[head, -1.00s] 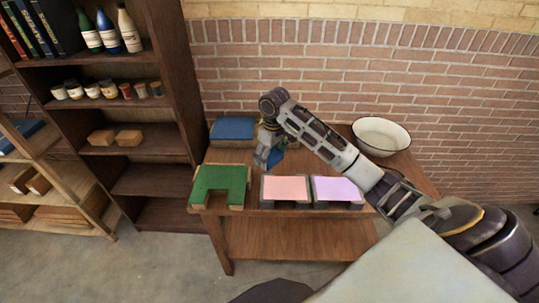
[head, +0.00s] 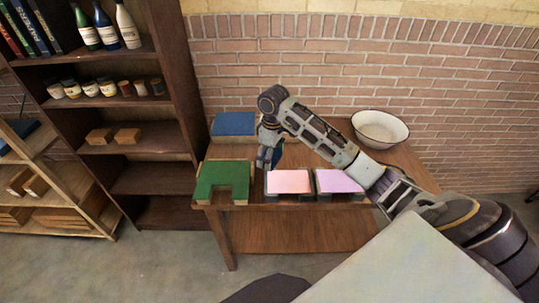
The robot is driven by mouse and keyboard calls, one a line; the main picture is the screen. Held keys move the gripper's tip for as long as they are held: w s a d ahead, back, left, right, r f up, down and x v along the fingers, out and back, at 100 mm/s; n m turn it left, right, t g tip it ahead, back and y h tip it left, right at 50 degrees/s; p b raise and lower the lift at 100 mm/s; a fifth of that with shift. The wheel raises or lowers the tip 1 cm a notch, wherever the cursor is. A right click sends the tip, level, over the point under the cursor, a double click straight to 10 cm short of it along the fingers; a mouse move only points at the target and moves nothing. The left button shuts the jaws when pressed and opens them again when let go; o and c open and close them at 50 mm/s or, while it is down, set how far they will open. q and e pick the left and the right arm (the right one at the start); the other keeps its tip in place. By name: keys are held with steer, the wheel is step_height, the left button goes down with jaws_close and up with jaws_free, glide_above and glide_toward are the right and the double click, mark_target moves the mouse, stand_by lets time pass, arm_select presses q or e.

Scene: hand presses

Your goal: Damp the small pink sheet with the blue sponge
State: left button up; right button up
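The small pink sheet (head: 289,182) lies flat on a dark block near the table's front edge. My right gripper (head: 269,164) points down behind and slightly left of the pink sheet, apart from it. The blue sponge (head: 279,153) shows at its fingers, partly hidden by them, and the gripper appears shut on it. My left gripper is not in view.
A lilac sheet (head: 338,181) on a similar block stands just right of the pink one. A green U-shaped piece (head: 222,177) is at the left, a flat blue block (head: 234,124) behind it. A white bowl (head: 380,127) stands at the back right.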

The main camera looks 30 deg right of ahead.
steer(key=shift+s+n, duration=0.15)
steer(key=shift+n, duration=0.75)
steer(key=shift+g, duration=0.3)
steer(key=shift+f, duration=0.15)
steer(key=shift+f, duration=1.05)
steer(key=shift+f+b, duration=1.3)
steer(key=shift+b, duration=0.25)
steer(key=shift+r, duration=0.1)
